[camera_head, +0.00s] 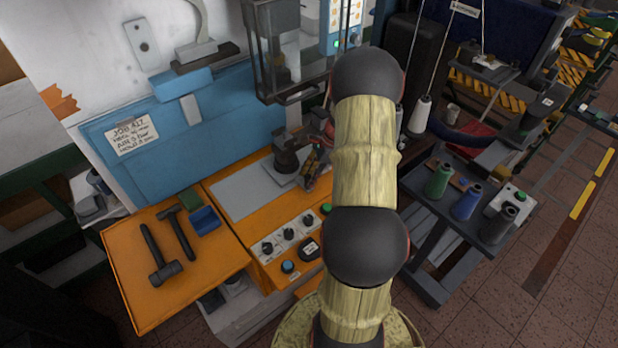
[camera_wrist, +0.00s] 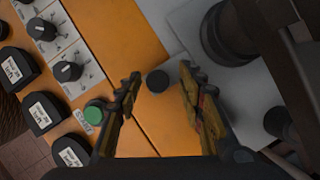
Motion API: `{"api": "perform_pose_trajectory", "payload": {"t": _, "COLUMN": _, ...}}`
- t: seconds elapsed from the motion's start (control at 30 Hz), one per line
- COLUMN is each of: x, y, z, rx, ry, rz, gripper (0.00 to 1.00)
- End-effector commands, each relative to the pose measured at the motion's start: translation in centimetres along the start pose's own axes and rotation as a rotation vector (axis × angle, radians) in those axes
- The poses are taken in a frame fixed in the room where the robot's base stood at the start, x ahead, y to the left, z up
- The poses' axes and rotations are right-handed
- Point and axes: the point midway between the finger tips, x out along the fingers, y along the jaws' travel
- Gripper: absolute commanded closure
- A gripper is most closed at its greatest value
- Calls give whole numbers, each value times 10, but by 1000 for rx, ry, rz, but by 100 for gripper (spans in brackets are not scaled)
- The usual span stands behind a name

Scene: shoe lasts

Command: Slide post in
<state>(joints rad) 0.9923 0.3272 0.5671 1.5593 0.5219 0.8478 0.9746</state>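My gripper (camera_wrist: 160,72) is open, with its two yellow-brown fingers apart in the wrist view. A small dark round piece (camera_wrist: 157,81) shows between the fingertips, with a gap on each side; I cannot tell its height below them. A thick dark upright post (camera_wrist: 232,32) on a grey plate (camera_wrist: 188,22) stands just beyond the right finger. A smaller dark cylinder (camera_wrist: 279,122) is at the right. In the head view the dark post (camera_head: 285,158) stands on the orange bench, left of my gripper (camera_head: 311,170). My arm hides part of the bench.
Control knobs (camera_head: 283,240) and a green button (camera_wrist: 93,114) are close to the left finger. Hammers (camera_head: 160,257) and a blue tray (camera_head: 205,221) lie on the orange left shelf. A clear guard (camera_head: 277,60) hangs above the post. Thread spools (camera_head: 466,203) stand on a cart at right.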

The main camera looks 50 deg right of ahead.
Motion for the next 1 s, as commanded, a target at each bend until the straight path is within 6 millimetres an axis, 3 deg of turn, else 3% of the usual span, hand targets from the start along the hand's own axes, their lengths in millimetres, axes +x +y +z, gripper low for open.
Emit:
{"api": "perform_pose_trajectory", "payload": {"t": 0.5, "x": -94, "y": -1, "z": -1, "rx": 0, "ry": 2, "rz": -4, "gripper": 61}}
{"api": "perform_pose_trajectory", "payload": {"t": 0.7, "x": -112, "y": -1, "z": -1, "rx": 0, "ry": 1, "rz": -2, "gripper": 61}}
{"api": "perform_pose_trajectory", "payload": {"t": 1.0, "x": -115, "y": -1, "z": -1, "rx": 0, "ry": 1, "rz": -1, "gripper": 61}}
